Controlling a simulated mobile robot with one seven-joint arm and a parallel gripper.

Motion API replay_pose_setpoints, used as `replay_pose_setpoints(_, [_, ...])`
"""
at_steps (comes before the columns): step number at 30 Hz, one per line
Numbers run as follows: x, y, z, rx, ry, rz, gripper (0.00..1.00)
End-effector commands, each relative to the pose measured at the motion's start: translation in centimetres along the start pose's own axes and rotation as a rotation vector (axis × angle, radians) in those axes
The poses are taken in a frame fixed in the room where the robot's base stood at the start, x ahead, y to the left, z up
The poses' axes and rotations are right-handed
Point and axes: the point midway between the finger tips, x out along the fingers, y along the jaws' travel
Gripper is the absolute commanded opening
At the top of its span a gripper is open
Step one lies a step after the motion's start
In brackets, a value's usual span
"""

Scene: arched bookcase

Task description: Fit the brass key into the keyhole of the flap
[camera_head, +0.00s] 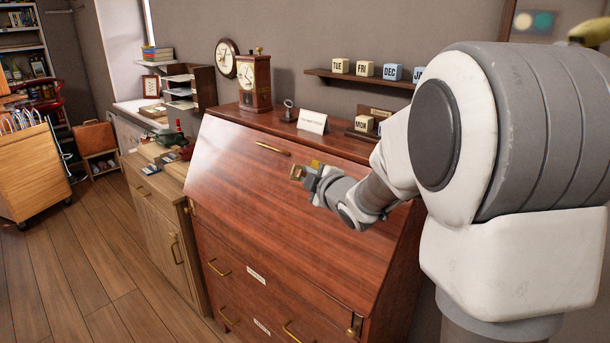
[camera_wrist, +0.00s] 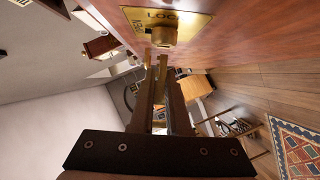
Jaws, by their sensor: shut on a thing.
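The closed flap (camera_head: 235,175) of the red-brown bureau slopes in front of me, with a brass handle near its top edge. In the wrist view a brass lock plate (camera_wrist: 190,22) with lettering sits on the flap's face, and a round brass boss (camera_wrist: 163,36) stands out from it. My gripper (camera_head: 298,173) is at the upper right part of the flap. In the wrist view my gripper (camera_wrist: 156,66) points at the boss, shut on the brass key (camera_wrist: 163,62), which is mostly hidden between the fingers. I cannot tell whether the key's tip touches or enters the keyhole.
On the bureau top stand a clock (camera_head: 254,82), a small stand (camera_head: 289,111) and a white card (camera_head: 313,121). A wall shelf (camera_head: 350,78) with letter blocks is above. A lower cabinet (camera_head: 155,195) is at the left. Room in front of the flap is free.

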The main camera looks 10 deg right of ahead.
Motion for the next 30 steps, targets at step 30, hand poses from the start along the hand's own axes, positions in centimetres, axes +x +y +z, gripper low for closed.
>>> replay_pose_setpoints(30, [1.0, 0.0, 2.1, 0.001, 0.0, 0.001, 0.28])
